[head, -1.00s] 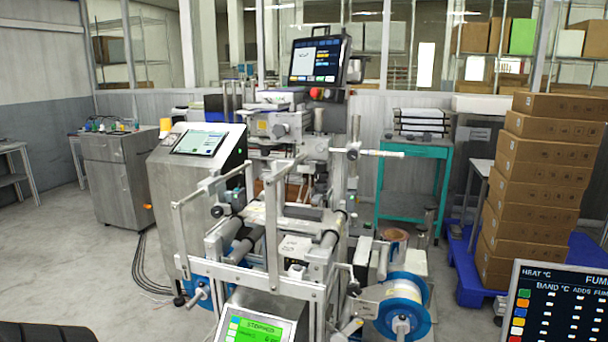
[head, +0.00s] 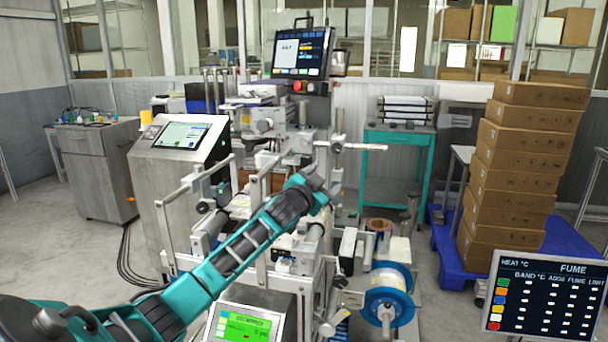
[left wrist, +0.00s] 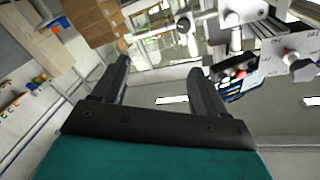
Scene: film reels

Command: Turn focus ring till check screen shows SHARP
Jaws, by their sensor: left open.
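My left gripper (head: 325,182) is at the end of a teal and grey arm, over the upper part of the grey machine (head: 262,185). It is open, with nothing between the fingers. In the left wrist view its two dark fingers (left wrist: 158,68) stand apart, with metal machine parts beyond them. I cannot pick out the focus ring with certainty. A grey plate with a knob (left wrist: 293,55) shows at the right of that view. I cannot tell which display is the check screen, and I can read SHARP on none. My right gripper is not in view.
A dark screen (head: 303,52) tops the machine, a tablet panel (head: 183,135) is at left, a green screen (head: 243,325) low in front. A FUME display (head: 545,300) stands at lower right. Stacked cartons (head: 525,170) and a teal cart (head: 398,138) flank the machine.

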